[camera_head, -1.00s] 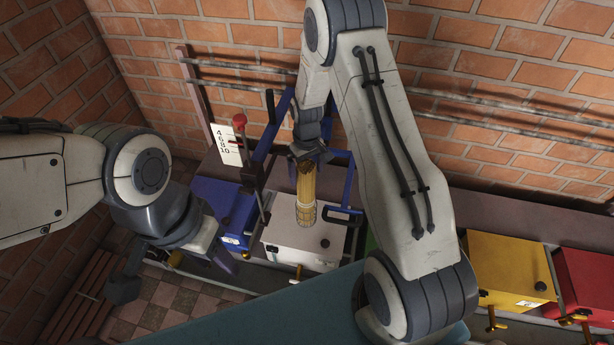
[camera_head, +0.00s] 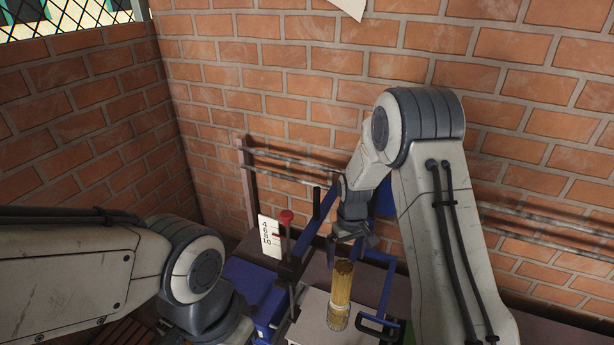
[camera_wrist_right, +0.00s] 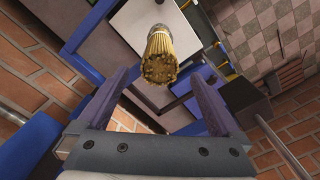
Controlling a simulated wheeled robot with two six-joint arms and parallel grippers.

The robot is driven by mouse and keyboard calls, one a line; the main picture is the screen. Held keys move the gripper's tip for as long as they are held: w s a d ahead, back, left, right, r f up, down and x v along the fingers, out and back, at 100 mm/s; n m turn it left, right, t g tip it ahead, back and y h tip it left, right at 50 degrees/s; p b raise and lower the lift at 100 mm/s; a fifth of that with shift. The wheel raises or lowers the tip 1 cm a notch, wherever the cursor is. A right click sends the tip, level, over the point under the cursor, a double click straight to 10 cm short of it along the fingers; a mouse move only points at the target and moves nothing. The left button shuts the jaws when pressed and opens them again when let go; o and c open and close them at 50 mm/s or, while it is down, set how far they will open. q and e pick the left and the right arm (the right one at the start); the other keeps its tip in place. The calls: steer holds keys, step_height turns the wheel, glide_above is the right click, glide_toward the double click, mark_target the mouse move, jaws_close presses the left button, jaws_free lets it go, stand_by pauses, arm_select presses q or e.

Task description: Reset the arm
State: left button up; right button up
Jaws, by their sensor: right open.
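My right arm reaches in from the right in the head view. Its gripper (camera_head: 352,238) is just above and behind the top of a bundle of tan incense sticks (camera_head: 341,290). In the right wrist view the jaws (camera_wrist_right: 160,100) are spread wide. The bundle's stick ends (camera_wrist_right: 158,68) show beyond and between the fingers, apart from both. The bundle stands on a pale box top (camera_head: 312,325). My left arm comes in from the left in the head view; its fingers are below the picture's edge.
A blue box (camera_head: 248,285) stands left of the pale one. A lever with a red knob (camera_head: 286,217) and a numbered scale card (camera_head: 269,237) stand beside it. Blue frame bars (camera_head: 382,290) rise close around the bundle. A brick wall (camera_head: 260,80) with pipes closes the back.

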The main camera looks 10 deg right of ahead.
steer(key=s+a+r+n, duration=0.2)
steer(key=s+a+r, duration=0.8)
steer(key=a+r, duration=0.2)
steer(key=s+a+r+n+y, duration=0.1)
steer(key=s+a+r, duration=0.15)
steer(key=s, duration=0.65)
steer(key=s+a+r+n, duration=0.1)
steer(key=s+r+n, duration=0.15)
steer(key=s, duration=0.65)
step_height(320, 180, up, 16)
steer(key=s+p, duration=0.1)
steer(key=p, duration=1.4)
steer(key=shift+m+p, duration=0.3)
steer(key=shift+m, duration=0.05)
